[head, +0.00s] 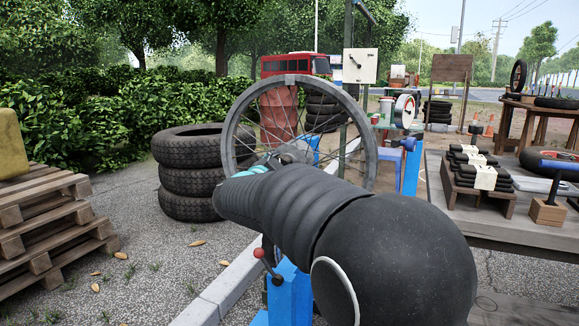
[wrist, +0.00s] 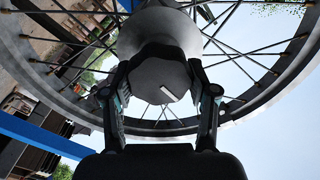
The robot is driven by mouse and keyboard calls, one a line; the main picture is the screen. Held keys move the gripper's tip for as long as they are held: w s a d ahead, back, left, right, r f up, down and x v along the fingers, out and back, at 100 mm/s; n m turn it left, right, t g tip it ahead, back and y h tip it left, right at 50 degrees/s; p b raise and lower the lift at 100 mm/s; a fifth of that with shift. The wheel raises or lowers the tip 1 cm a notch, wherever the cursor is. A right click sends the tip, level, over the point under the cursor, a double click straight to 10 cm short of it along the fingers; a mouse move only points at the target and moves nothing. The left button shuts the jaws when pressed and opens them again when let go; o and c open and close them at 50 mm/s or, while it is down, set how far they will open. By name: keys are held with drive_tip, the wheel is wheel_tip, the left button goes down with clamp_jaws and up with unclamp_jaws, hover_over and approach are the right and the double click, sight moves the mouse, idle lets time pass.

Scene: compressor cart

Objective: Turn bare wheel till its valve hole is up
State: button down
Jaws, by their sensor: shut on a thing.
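The bare wheel (head: 229,140), a grey rim with thin spokes and no tyre, stands upright in the middle of the head view. Its rim (wrist: 301,75) and spokes fill much of the wrist view. My gripper (wrist: 160,72) faces the wheel's centre, with one finger on each side of a grey faceted hub piece (wrist: 159,82). It is shut on this piece, which has a short white mark on its face. I cannot make out the valve hole for sure in either view.
A blue stand (head: 290,294) with a red-knobbed lever (head: 259,253) is below the wheel, partly behind my arm. Stacked tyres (head: 187,180) and wooden pallets (head: 45,225) stand at left. A workbench (head: 500,232) with dark weights is at right. Gravel is open at lower left.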

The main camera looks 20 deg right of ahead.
drive_tip(key=shift+c, duration=1.5)
unclamp_jaws()
drive_tip(key=v, duration=1.2)
